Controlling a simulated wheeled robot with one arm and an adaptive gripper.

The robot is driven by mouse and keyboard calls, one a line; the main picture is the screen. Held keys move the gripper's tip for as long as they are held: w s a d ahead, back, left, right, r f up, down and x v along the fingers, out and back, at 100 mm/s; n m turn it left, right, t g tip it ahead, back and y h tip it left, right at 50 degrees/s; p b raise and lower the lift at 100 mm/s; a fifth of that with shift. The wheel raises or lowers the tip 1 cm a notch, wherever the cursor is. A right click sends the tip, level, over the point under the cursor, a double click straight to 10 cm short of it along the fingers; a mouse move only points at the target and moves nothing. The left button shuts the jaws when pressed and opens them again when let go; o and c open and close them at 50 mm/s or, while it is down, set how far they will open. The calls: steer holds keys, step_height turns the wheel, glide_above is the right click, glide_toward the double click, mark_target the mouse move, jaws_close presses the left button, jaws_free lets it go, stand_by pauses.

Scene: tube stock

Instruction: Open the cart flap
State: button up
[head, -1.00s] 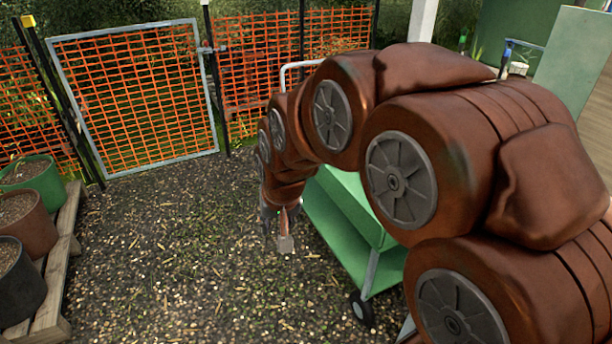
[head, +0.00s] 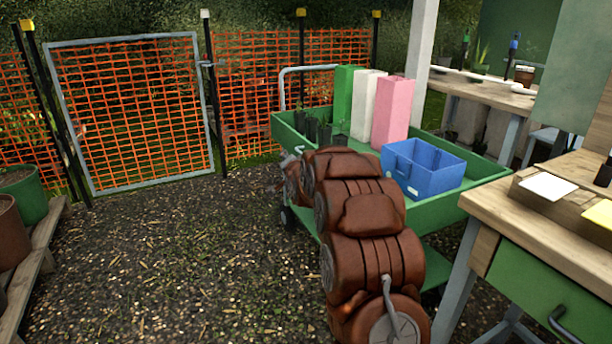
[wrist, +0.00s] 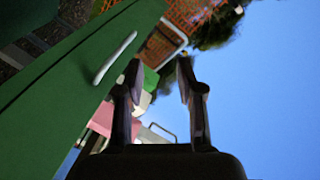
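The green cart (head: 455,212) stands right of centre in the head view, partly behind my arm. In the wrist view, a green panel (wrist: 60,90), apparently the cart's flap or side, runs diagonally across the left. A pale bar handle (wrist: 114,58) is on it. My gripper (wrist: 160,66) is open, with nothing between its fingers. The handle lies left of the left finger, outside the gap. In the head view my gripper is mostly hidden by the arm, near the cart's left end. The panel looks closed, but its edges are not all visible.
The cart carries a blue bin (head: 425,170), green, white and pink blocks (head: 392,108) and dark plant pots (head: 318,130). A wooden workbench (head: 480,243) stands at the right. An orange mesh gate (head: 130,110) is behind. The gravel (head: 170,260) at left is clear.

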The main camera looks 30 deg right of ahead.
steer(key=w+d+f+m+t+h+b, duration=0.3)
steer(key=d+f+b, duration=0.3)
steer(key=d+f, duration=0.25)
steer(key=shift+r+b+x, duration=0.15)
steer(key=shift+b+x, duration=0.35)
steer(key=shift+x, duration=0.75)
steer(key=shift+r+b+x, duration=0.15)
steer(key=shift+b+x, duration=0.35)
steer(key=shift+x, duration=0.7)
steer(key=shift+r+b+x, duration=0.2)
steer(key=shift+b+x, duration=0.3)
steer(key=shift+x, duration=0.75)
steer(key=shift+s+d, duration=0.1)
steer(key=shift+d, duration=0.05)
steer(key=shift+r, duration=0.1)
jaws_close()
